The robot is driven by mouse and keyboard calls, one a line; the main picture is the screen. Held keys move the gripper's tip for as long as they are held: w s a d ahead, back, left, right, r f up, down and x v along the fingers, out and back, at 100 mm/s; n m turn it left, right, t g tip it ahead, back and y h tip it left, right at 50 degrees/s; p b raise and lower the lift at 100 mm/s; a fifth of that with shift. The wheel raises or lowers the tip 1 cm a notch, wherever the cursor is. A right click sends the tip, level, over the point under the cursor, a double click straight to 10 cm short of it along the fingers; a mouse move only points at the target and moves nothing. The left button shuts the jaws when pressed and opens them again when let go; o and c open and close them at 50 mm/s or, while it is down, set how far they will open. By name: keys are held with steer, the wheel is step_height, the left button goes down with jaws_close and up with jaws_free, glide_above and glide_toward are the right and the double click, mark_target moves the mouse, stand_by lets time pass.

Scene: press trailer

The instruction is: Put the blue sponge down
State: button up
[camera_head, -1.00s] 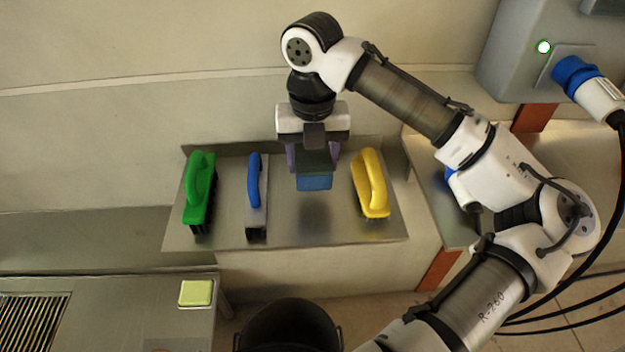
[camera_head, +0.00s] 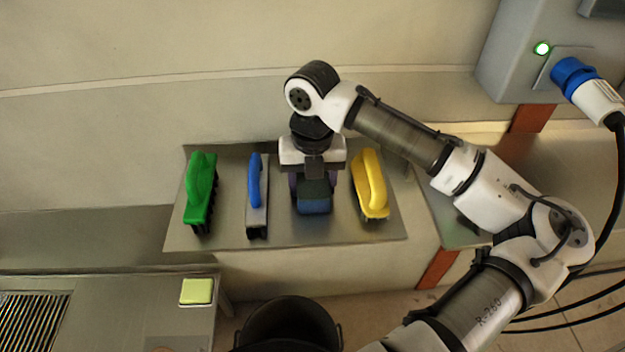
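The blue sponge (camera_head: 314,205) is a small block with a dark upper part and a blue face. It is at the lower end of my gripper (camera_head: 312,187), between its purple fingers, which appear shut on it. The sponge is at or just above the metal shelf (camera_head: 285,232); I cannot tell whether it touches. It sits between the blue-handled brush and the yellow-handled tool. The fingertips are partly hidden behind the sponge and the gripper body.
A green brush (camera_head: 201,190), a blue-handled brush (camera_head: 256,190) and a yellow-handled tool (camera_head: 371,185) lie on the shelf on both sides. A yellow-green sponge (camera_head: 196,291) rests on the lower left counter. A dark bucket (camera_head: 290,325) stands below the shelf.

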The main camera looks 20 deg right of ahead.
steer(key=o, duration=0.4)
steer(key=shift+b, duration=0.45)
step_height(320, 180, up, 14)
steer(key=shift+d, duration=0.15)
